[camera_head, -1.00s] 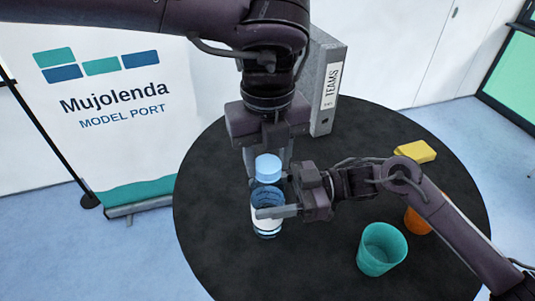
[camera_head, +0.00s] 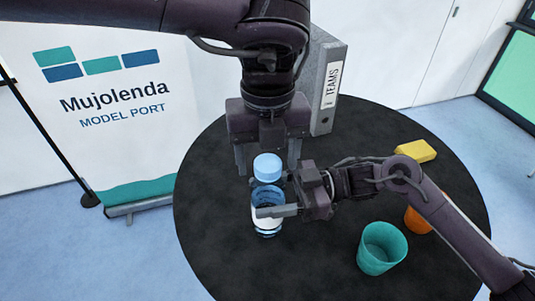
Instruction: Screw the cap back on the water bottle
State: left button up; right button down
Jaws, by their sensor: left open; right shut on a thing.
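The water bottle (camera_head: 266,221), clear blue with a white label, stands upright on the round black table. My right gripper (camera_head: 278,208) is shut on the bottle's body from the right. The light blue cap (camera_head: 267,167) is at the top of the bottle, in line with it. I cannot tell how tightly it sits. My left gripper (camera_head: 268,166) points down from above, its fingers spread on both sides of the cap and apart from it. Part of the bottle is hidden by my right gripper.
On the black table (camera_head: 215,200) a teal cup (camera_head: 382,248) stands at the front right, with an orange cup (camera_head: 416,222) partly behind my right arm. A yellow block (camera_head: 415,150) lies at the right back. A grey binder (camera_head: 326,90) stands at the back. The table's left side is clear.

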pick_arm(q)
notch_tip(320, 180, up, 12)
dwell(0.5)
pick_arm(e)
jog(key=shift+c, duration=2.1)
grip_release()
